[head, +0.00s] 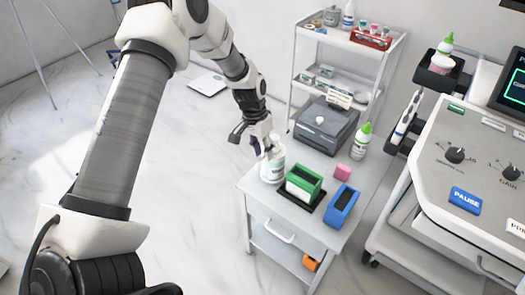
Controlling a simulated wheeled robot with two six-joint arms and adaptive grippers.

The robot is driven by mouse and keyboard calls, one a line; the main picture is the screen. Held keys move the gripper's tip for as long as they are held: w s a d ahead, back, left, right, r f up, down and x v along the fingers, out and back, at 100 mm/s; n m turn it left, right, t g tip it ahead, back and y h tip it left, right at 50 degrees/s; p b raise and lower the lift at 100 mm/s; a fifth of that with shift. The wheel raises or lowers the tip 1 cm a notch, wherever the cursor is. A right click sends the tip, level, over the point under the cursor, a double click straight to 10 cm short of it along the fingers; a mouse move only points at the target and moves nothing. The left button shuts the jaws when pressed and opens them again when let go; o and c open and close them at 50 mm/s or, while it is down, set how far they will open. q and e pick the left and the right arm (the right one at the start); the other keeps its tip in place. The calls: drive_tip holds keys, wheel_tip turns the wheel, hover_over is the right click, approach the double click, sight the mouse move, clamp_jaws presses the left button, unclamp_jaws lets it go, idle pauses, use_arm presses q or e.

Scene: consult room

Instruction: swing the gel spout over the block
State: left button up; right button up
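A white pump bottle (272,170) stands upright on the small grey cabinet (322,218), at its left rear. Its pump top and spout are partly hidden by my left gripper, so I cannot tell which way the spout points. My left gripper (247,142) is at the upper left of the bottle, its fingers apart; I cannot tell whether one touches the pump head. A green block-like holder (304,184) sits on a dark pad just right of the bottle. My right gripper is not in view.
A blue holder (342,205) stands at the cabinet's front right. A grey box device (326,125) and a green-capped bottle (361,141) stand behind. A white shelf trolley (347,43) is at the back, and a console (481,150) is at the right. Open floor lies left.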

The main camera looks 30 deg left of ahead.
use_arm(q)
clamp_jaws()
drive_tip(key=shift+s, duration=0.1)
unclamp_jaws()
drive_tip(key=shift+f, duration=0.1)
wheel_tip(320, 180, up, 12)
drive_tip(key=a, duration=0.2)
drive_tip(key=shift+w+a, duration=0.15)
drive_tip(key=shift+w, duration=0.05)
drive_tip(key=shift+f, duration=0.1)
